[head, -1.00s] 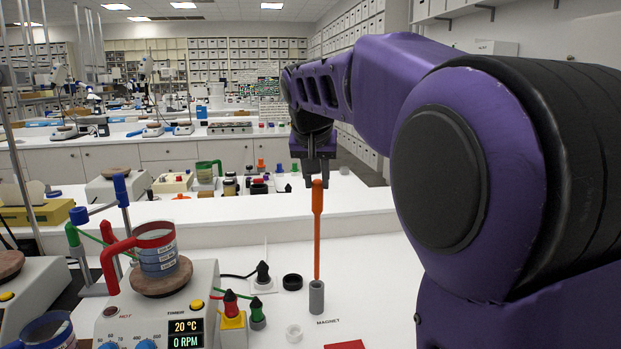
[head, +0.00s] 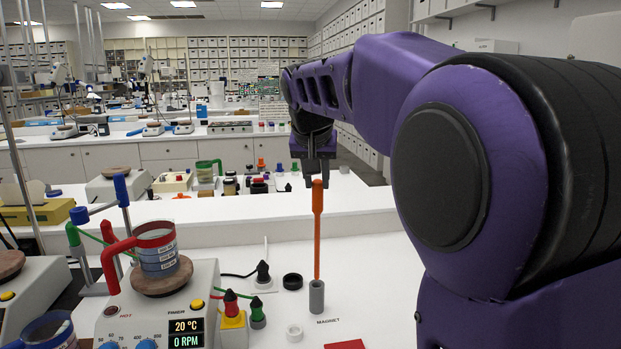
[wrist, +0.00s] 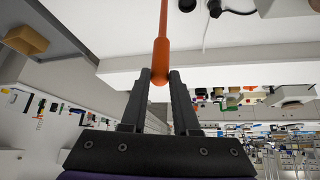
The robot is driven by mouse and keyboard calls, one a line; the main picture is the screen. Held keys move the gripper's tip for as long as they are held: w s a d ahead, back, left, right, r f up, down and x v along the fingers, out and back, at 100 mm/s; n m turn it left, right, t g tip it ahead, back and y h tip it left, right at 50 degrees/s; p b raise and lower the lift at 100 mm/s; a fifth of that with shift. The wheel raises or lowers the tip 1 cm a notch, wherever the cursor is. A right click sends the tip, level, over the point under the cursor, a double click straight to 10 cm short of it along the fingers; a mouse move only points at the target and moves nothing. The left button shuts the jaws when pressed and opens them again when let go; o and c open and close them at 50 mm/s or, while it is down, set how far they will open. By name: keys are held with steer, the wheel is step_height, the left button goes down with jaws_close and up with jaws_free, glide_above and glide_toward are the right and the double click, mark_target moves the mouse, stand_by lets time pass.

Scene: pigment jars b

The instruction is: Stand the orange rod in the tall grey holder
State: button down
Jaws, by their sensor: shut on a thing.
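The orange rod (head: 317,235) is upright, with its thick end at the top and its thin shaft pointing down. My gripper (head: 318,182) is shut on the thick top end. In the wrist view the rod (wrist: 163,32) sits between the two fingertips (wrist: 159,78) and runs out of the top of the picture. The tall grey holder (head: 316,298) stands upright on the white bench. The rod's lower end meets the holder's mouth in the head view; I cannot tell how deep it is inside, if at all. The holder does not show in the wrist view.
A black ring (head: 292,282) and a white ring (head: 294,333) lie left of the holder. A red patch (head: 345,345) lies in front. A hotplate (head: 160,300) with a red-handled beaker (head: 157,250) stands at left. Black plugs and cable lie nearby. The bench behind the holder is clear.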

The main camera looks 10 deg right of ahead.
mark_target(317, 223)
steer(key=shift+f+b, duration=3.45)
steer(key=shift+f, duration=0.9)
steer(key=c, duration=0.6)
jaws_free()
steer(key=shift+r, duration=0.1)
